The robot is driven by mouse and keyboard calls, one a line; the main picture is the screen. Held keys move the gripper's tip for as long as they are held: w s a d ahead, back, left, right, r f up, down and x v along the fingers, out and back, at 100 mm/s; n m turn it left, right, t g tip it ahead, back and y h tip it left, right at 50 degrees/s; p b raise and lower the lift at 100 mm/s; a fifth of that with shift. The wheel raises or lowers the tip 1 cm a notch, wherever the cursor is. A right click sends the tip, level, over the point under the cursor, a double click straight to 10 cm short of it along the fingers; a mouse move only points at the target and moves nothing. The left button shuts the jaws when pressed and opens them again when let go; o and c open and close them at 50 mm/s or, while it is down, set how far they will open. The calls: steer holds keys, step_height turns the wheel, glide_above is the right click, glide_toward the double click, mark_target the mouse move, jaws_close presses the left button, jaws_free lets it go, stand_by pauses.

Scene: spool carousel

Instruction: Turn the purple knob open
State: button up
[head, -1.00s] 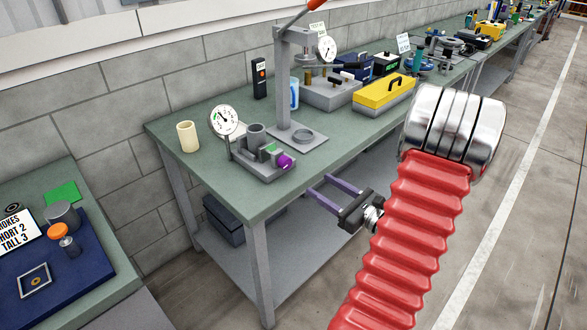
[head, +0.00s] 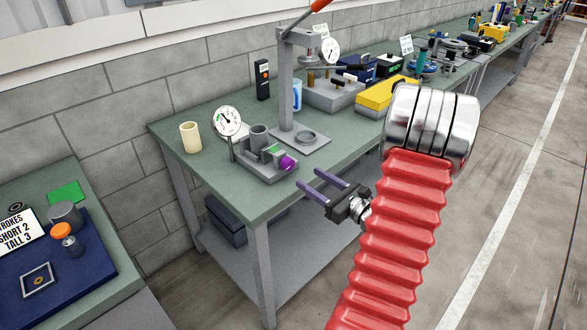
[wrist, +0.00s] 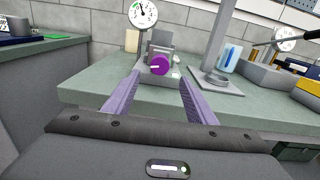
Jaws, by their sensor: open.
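The purple knob (head: 287,162) sits on the front of a grey fixture (head: 262,158) on the green workbench, with a round dial gauge (head: 228,122) standing behind it. In the wrist view the knob (wrist: 160,65) is face-on, with a white mark pointing left. My gripper (head: 310,180) is open and empty, with two purple fingers pointing at the fixture. It is just off the bench's front edge, short of the knob and apart from it. In the wrist view the knob shows between the two fingertips, beyond them.
A press (head: 286,90) with a grey base plate stands right of the fixture. A cream cup (head: 190,137) stands at the left. A yellow box (head: 385,96) is farther right. The bench's front edge (head: 320,168) lies close to my gripper.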

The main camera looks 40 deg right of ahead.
mark_target(290, 166)
steer(key=w, duration=0.8)
steer(key=shift+w+a, duration=0.15)
steer(key=shift+w, duration=0.15)
steer(key=c, duration=1)
